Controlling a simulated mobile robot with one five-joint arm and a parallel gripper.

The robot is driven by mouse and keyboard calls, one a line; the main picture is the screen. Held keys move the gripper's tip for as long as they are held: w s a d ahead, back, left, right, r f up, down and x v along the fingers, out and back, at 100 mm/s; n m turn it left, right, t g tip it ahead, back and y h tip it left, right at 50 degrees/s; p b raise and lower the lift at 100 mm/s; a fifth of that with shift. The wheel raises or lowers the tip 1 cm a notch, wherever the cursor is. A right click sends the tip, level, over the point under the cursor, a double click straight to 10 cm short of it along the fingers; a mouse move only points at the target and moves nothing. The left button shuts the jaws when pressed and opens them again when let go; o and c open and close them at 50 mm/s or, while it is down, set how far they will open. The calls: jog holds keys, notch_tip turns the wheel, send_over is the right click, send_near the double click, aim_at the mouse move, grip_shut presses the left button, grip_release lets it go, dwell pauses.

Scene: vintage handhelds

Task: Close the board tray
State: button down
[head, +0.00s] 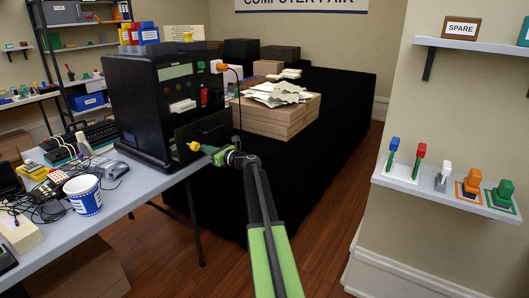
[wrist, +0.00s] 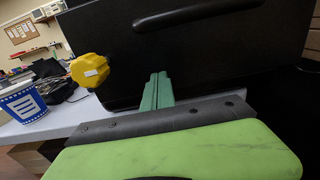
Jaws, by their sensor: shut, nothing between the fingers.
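The black machine (head: 140,100) stands at the end of the grey table. The board tray appears to be its low black front section (head: 205,128); in the wrist view a black panel (wrist: 225,60) with a long dark handle (wrist: 195,12) fills the upper part. How far the tray stands out is hard to tell. A yellow knob (head: 195,146) sits low on the machine's front, and it shows left of my fingers in the wrist view (wrist: 90,70). My gripper (head: 220,155), with green fingers (wrist: 157,92), is shut and empty, close in front of the panel; contact is unclear.
A blue-and-white cup (head: 83,195), cables and small devices crowd the grey table (head: 130,192). Cardboard boxes (head: 275,118) with papers lie on a black-draped table (head: 335,100) behind. A wall shelf (head: 440,188) with coloured switches is at right. The wooden floor between is open.

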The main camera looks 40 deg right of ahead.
jog(key=shift+x, duration=0.8)
jog(key=shift+x, duration=1.35)
jog(key=v, duration=0.9)
